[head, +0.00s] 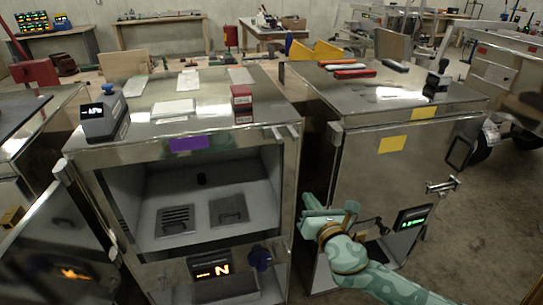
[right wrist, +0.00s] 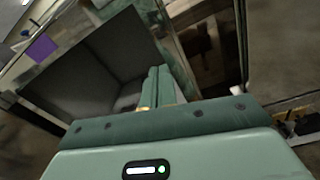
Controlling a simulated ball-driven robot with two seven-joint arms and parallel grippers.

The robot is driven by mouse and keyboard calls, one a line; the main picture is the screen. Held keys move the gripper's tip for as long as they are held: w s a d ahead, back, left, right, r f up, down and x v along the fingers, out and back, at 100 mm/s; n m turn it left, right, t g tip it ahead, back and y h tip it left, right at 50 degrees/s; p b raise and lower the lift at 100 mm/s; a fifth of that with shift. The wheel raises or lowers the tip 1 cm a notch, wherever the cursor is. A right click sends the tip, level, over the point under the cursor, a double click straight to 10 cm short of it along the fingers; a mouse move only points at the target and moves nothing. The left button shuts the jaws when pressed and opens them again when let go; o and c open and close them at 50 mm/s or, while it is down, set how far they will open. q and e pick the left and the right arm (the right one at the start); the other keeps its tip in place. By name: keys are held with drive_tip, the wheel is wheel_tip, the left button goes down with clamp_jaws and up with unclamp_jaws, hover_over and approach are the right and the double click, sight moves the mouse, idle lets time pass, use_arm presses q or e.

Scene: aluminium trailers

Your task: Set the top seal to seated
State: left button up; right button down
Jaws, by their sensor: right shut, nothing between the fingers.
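The metal cabinet (head: 130,150) in the middle of the head view has an open front with a pale grey interior. On its floor are a slotted plate (head: 175,219) and a plain plate with a handle (head: 228,209). I cannot tell which part is the top seal. My right gripper (head: 318,222), green, is shut and empty, just right of the opening and in front of the gap between the cabinets. In the right wrist view its fingers (right wrist: 158,90) lie together, with the grey opening (right wrist: 95,65) behind them. My left gripper is not in view.
A second metal cabinet (head: 358,150) with a closed front and a yellow label stands right, close behind my right arm. An open door (head: 55,235) juts out left.

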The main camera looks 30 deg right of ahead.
drive_tip(key=n, duration=0.1)
drive_tip(key=n+b, duration=0.2)
drive_tip(key=b, duration=0.1)
approach(290, 159)
drive_tip(key=x, duration=0.6)
drive_tip(key=shift+f, duration=0.15)
drive_tip(key=shift+w+d, duration=0.1)
drive_tip(key=shift+w, duration=0.3)
